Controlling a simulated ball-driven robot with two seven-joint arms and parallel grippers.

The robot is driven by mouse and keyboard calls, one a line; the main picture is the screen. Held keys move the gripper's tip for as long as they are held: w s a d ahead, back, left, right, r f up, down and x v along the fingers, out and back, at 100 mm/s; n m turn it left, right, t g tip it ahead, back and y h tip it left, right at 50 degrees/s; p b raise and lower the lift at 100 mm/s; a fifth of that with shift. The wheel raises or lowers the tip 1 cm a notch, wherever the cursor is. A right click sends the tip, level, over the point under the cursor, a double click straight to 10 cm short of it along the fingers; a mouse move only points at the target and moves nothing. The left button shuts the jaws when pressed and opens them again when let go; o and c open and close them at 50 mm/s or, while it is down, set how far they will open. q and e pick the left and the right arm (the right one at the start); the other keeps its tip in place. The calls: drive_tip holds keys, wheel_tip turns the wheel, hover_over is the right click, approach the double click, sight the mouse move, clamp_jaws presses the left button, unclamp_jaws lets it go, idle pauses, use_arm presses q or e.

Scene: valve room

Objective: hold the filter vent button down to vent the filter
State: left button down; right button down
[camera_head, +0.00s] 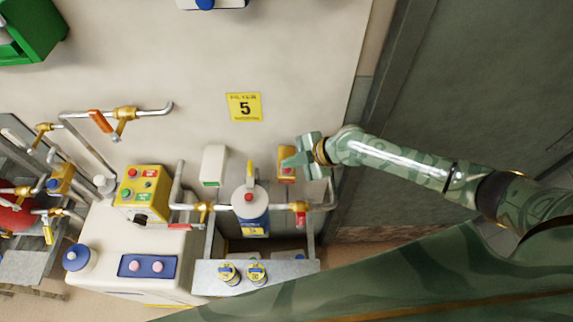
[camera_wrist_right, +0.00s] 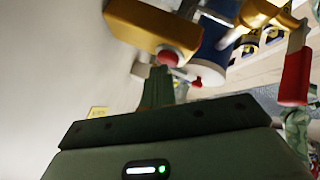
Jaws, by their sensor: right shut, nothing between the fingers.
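A small orange-yellow box (camera_head: 287,175) is on the wall right of the filter. In the right wrist view the box (camera_wrist_right: 150,28) carries a round red button (camera_wrist_right: 168,60). My right gripper (camera_head: 288,162) is shut and empty, its tips over the box's upper part in the head view. In the right wrist view the shut fingers (camera_wrist_right: 158,72) end right at the button's lower edge. I cannot tell whether they touch or press it. The filter (camera_head: 250,208) has a white top and blue body. My left gripper is not in view.
A red-handled valve (camera_head: 299,208) and pipe lie below my right gripper. A white box (camera_head: 214,165) and a yellow button panel (camera_head: 142,190) are to the left. A yellow sign (camera_head: 244,107) marked 5 hangs on clear wall above.

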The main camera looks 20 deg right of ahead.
idle(0.5)
drive_tip(key=shift+r+p, duration=0.75)
drive_tip(key=shift+r, duration=0.25)
wheel_tip(320, 180, up, 5)
drive_tip(key=p, duration=0.4)
